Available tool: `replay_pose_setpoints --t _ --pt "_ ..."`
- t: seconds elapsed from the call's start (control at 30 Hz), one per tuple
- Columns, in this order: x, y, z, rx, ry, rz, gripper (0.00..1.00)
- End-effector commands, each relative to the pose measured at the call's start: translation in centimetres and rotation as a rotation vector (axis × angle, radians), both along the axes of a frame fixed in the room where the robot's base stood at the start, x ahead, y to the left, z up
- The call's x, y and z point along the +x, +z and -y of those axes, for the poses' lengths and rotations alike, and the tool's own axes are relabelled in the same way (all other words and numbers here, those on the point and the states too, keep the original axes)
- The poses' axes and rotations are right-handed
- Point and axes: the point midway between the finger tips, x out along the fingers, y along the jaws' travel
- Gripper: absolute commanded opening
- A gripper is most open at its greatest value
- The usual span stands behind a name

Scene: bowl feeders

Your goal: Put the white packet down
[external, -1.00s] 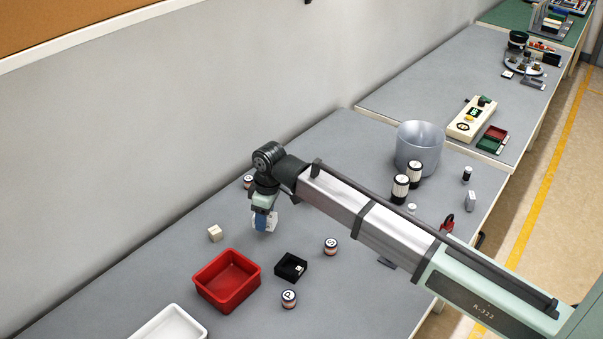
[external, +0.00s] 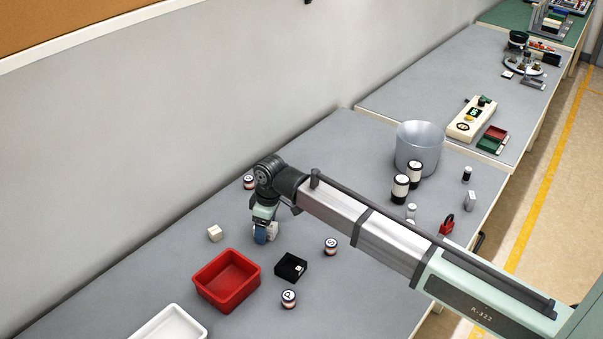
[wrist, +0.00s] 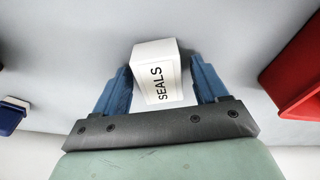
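The white packet (wrist: 160,80), marked SEALS, is between the two blue fingers of my gripper (wrist: 160,75) in the wrist view, near their tips. The left finger is against its side; the right finger is close beside it, with a dark shadow there. In the external view my gripper (external: 266,233) points down with the packet (external: 272,230) low over the grey table (external: 200,250). Dark shadow lies close around the packet. Whether its underside touches the table is hard to tell.
A red bin (external: 227,281) and a black tray (external: 291,267) stand in front of my gripper. A cream block (external: 215,233) is to its left, and a labelled jar (external: 330,246) to its right. Another jar (external: 249,182) is behind. Bare table surrounds the packet.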

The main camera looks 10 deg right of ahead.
Motion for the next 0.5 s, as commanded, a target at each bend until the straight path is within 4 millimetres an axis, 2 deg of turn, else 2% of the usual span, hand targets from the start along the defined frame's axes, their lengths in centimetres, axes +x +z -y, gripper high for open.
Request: replay_pose_setpoints --t 0.33,0.5 --pt "0.0 0.3 0.0 0.001 0.000 0.000 0.76" --pt "-0.1 1.8 0.2 0.001 0.000 0.000 0.76"
